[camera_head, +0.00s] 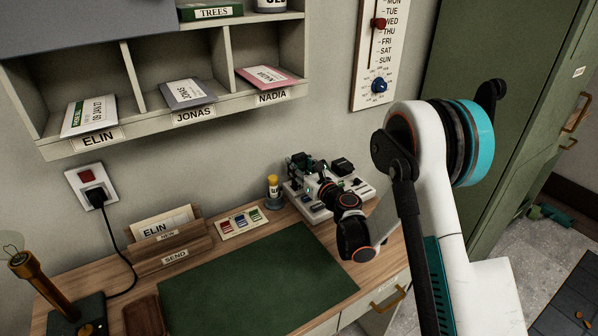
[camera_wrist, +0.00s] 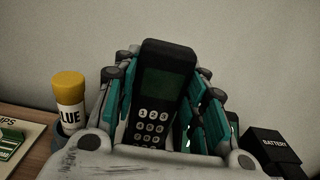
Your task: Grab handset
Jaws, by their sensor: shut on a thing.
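The handset (camera_wrist: 163,90) is a black keypad phone with a dark green screen and white number keys. It stands nearly upright, leaning slightly, in the middle of the wrist view. My gripper (camera_wrist: 165,68) is shut on it, with teal-padded fingers on its left and right sides. The lower end of the handset is hidden behind the grey part of my gripper. In the head view my gripper (camera_head: 308,178) is over the left part of a white device base (camera_head: 318,210) at the back of the desk. I cannot tell there whether the handset touches the base.
A yellow-capped glue bottle (camera_wrist: 70,97) stands close left of my gripper. A black battery block (camera_wrist: 270,146) is close right. The green desk mat (camera_head: 255,282) is clear. Mail slots (camera_head: 130,62) hang above, and a green cabinet (camera_head: 500,110) stands right.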

